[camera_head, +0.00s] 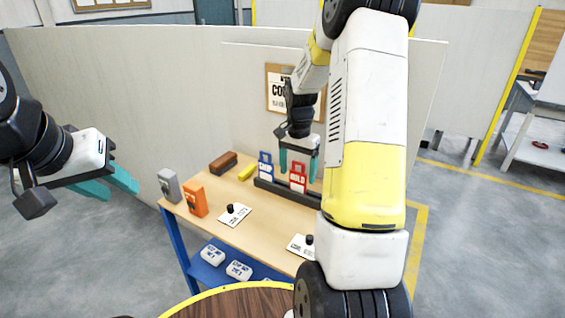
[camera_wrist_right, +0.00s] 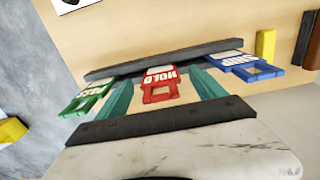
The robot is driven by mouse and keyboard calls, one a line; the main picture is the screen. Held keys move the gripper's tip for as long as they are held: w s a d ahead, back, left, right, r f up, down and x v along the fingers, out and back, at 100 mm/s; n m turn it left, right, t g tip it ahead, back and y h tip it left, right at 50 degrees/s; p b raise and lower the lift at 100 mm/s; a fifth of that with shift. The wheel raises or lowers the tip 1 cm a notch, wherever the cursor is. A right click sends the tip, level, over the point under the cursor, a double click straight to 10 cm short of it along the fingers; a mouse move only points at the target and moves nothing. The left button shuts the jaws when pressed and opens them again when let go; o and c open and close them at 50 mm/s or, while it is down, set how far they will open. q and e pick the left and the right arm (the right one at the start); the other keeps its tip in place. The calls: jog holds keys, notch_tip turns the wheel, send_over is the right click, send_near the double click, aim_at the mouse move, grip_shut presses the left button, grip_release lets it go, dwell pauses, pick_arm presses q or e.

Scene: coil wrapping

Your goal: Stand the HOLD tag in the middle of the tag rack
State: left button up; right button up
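The red HOLD tag (camera_head: 298,180) stands in the middle of the dark tag rack (camera_head: 316,201), beside a blue tag (camera_head: 265,166). In the right wrist view the HOLD tag (camera_wrist_right: 160,86) is between the blue tag (camera_wrist_right: 235,64) and a green tag (camera_wrist_right: 90,96) along the rack (camera_wrist_right: 205,50). My right gripper (camera_head: 299,172) is above the rack; its teal fingers (camera_wrist_right: 162,88) are spread on either side of the HOLD tag, with a gap on each side. My left gripper (camera_head: 122,190) is open and empty, off the table's left side. My right arm hides the rack's right end in the head view.
On the table (camera_head: 262,230) are a grey device (camera_head: 169,186), an orange box (camera_head: 195,197), a brown block (camera_head: 223,162), a yellow block (camera_head: 247,172) and white cards (camera_head: 235,216) with black knobs. A partition wall stands behind. White boxes (camera_head: 239,270) sit on the lower shelf.

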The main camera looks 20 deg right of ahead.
notch_tip(320, 180, up, 8)
jog(key=shift+f, duration=0.25)
jog(key=s+a+r+n+t, duration=0.3)
jog(key=s+a+r+n, duration=0.3)
jog(key=s+r, duration=0.5)
jog(key=s+a+n+t+y, duration=0.1)
jog(key=s+a+n, duration=0.1)
jog(key=s, duration=0.4)
jog(key=s+a+r+n+t+y, duration=0.1)
jog(key=s+a+n+t, duration=0.1)
jog(key=s+a, duration=0.2)
jog(key=shift+s+a+r, duration=0.25)
jog(key=shift+s+a, duration=0.05)
jog(key=shift+s, duration=0.65)
jog(key=shift+d, duration=0.1)
